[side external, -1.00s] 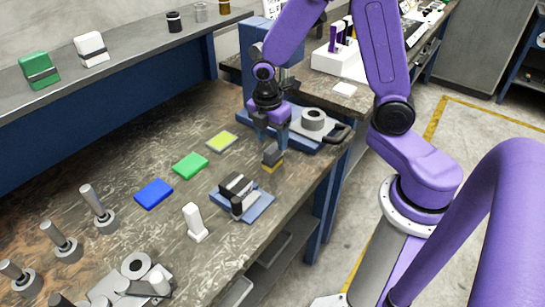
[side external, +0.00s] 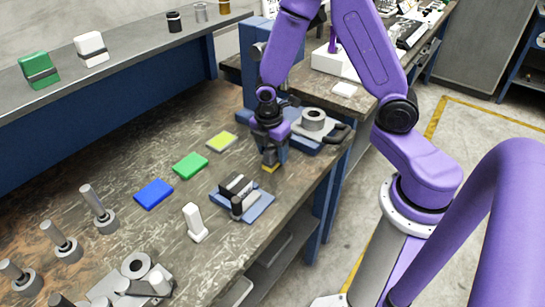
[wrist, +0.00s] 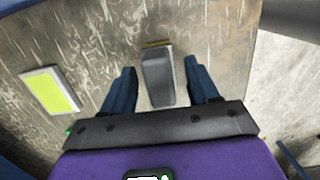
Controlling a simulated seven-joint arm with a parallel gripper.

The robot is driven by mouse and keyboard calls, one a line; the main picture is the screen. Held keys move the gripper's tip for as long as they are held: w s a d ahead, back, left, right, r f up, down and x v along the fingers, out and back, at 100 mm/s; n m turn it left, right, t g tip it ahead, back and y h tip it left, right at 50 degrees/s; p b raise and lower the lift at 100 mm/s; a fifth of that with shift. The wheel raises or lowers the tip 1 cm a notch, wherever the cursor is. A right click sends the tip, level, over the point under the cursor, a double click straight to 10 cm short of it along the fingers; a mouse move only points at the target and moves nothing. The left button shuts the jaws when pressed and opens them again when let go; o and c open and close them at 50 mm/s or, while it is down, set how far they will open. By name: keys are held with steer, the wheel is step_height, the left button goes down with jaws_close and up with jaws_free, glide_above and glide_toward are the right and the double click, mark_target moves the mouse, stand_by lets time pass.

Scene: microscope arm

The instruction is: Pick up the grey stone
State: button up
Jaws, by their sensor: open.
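The grey stone (wrist: 158,78) is a dark grey block with a yellow strip at its far end. In the wrist view it lies between the two blue fingers of my gripper (wrist: 160,84), with a gap on each side. In the side external view the grey stone (side external: 270,158) sits on the bench near its right edge, partly hidden by my gripper (side external: 269,153). My gripper is open, pointing down around the stone, and is not closed on it.
A yellow-green slide (side external: 222,141), a green block (side external: 190,165) and a blue block (side external: 154,193) lie to the left. A blue tray (side external: 262,205) with dark and white pieces stands in front.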

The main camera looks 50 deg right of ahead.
mark_target(273, 147)
jaws_close()
steer(key=shift+r, duration=0.15)
steer(key=shift+w+r, duration=0.1)
steer(key=shift+r, duration=0.45)
step_height(273, 147, up, 2)
steer(key=s+r, duration=0.9)
steer(key=s, duration=0.5)
steer(key=shift+r, duration=0.3)
steer(key=shift+s, duration=0.1)
